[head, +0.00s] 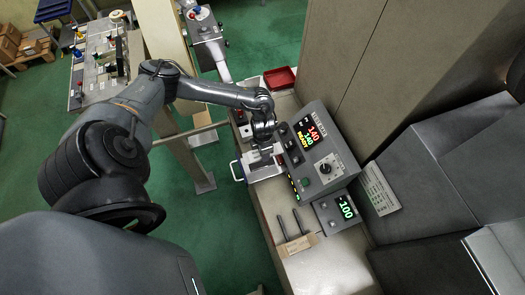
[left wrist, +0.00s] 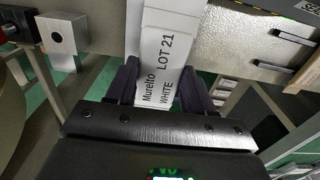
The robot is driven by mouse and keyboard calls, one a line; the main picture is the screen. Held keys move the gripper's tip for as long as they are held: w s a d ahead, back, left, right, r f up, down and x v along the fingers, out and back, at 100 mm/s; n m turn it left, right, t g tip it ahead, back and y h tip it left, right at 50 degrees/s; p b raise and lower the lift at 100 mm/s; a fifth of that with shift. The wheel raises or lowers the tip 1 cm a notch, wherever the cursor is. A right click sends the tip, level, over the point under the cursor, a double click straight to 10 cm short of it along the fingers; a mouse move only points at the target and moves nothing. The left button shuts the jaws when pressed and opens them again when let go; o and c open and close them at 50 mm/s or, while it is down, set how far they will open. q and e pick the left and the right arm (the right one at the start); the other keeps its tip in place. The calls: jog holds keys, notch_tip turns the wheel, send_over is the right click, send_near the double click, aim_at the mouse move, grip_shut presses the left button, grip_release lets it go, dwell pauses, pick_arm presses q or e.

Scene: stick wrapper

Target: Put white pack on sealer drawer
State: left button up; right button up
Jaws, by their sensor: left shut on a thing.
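The white pack (left wrist: 165,45) shows in the left wrist view with the print "LOT 21" and "WHITE". My left gripper (left wrist: 158,88) is shut on it, with one dark finger on each side. In the head view my left gripper (head: 264,142) is over the sealer's drawer (head: 262,172), at the front left of the sealer (head: 318,150). The drawer has a white handle (head: 237,171) on its left. My wrist and gripper hide most of the pack in the head view, and I cannot tell whether it touches the drawer. My right gripper is not in view.
A red tray (head: 280,77) lies behind the sealer on the bench. A box with a green display (head: 336,209) stands in front of it. Two dark rods (head: 291,223) lie near a cardboard piece (head: 298,245). The front bench surface (head: 335,268) is mostly clear.

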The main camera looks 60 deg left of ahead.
pick_arm(q)
notch_tip(320, 180, down, 5)
jog(key=b, duration=0.2)
jog(key=shift+f+b, duration=0.1)
jog(key=shift+b, duration=0.3)
notch_tip(320, 180, down, 4)
jog(key=b, duration=0.3)
jog(key=shift+f, duration=0.1)
jog(key=o, duration=1.1)
